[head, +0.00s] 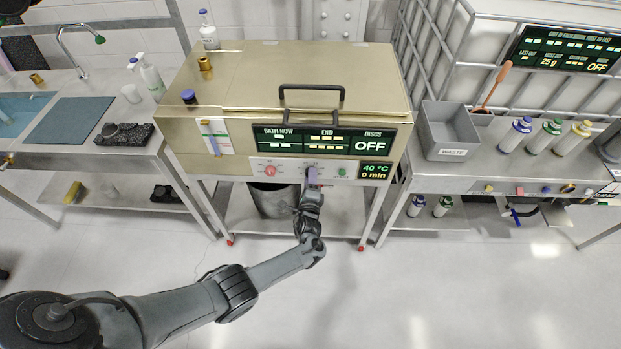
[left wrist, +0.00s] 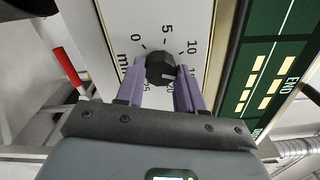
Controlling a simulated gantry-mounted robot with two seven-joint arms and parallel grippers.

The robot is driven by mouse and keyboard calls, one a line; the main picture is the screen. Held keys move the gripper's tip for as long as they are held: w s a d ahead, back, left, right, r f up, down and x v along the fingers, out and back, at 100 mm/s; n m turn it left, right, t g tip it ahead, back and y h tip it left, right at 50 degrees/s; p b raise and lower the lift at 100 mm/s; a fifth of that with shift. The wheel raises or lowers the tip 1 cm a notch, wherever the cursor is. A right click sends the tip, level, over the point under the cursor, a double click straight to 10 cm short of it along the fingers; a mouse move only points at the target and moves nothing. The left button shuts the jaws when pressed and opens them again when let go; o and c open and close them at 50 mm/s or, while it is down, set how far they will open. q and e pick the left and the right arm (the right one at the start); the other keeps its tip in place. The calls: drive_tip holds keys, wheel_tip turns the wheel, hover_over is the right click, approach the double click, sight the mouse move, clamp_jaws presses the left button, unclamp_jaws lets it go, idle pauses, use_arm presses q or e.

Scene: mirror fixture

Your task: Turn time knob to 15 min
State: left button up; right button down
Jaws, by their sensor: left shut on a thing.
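The black time knob (left wrist: 159,66) sits on a pale dial plate in the left wrist view, with numbers 0, 5 and 10 readable around it. The higher numbers are partly hidden by my fingers. A pale mark shows on the knob's right side, towards the 15 region. My left gripper (left wrist: 161,76) is shut on the knob, one purple finger on each side. In the head view my left gripper (head: 312,178) reaches the front panel of the brass-coloured bath (head: 290,75). The small display (head: 375,171) reads 40 °C and 0 min. My right gripper is out of view.
The large display (head: 369,145) reads OFF. A grey waste bin (head: 448,130) and several bottles stand on the right bench. A sink bench is at left. The floor in front is clear.

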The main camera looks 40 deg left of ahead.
use_arm(q)
drive_tip(key=shift+m, duration=0.6)
drive_tip(key=shift+f, duration=0.1)
drive_tip(key=o, duration=1)
drive_tip(key=shift+o, duration=0.2)
drive_tip(key=p+v, duration=0.4)
drive_tip(key=v, duration=0.6)
drive_tip(key=shift+s+d, duration=0.2)
drive_tip(key=shift+s, duration=0.15)
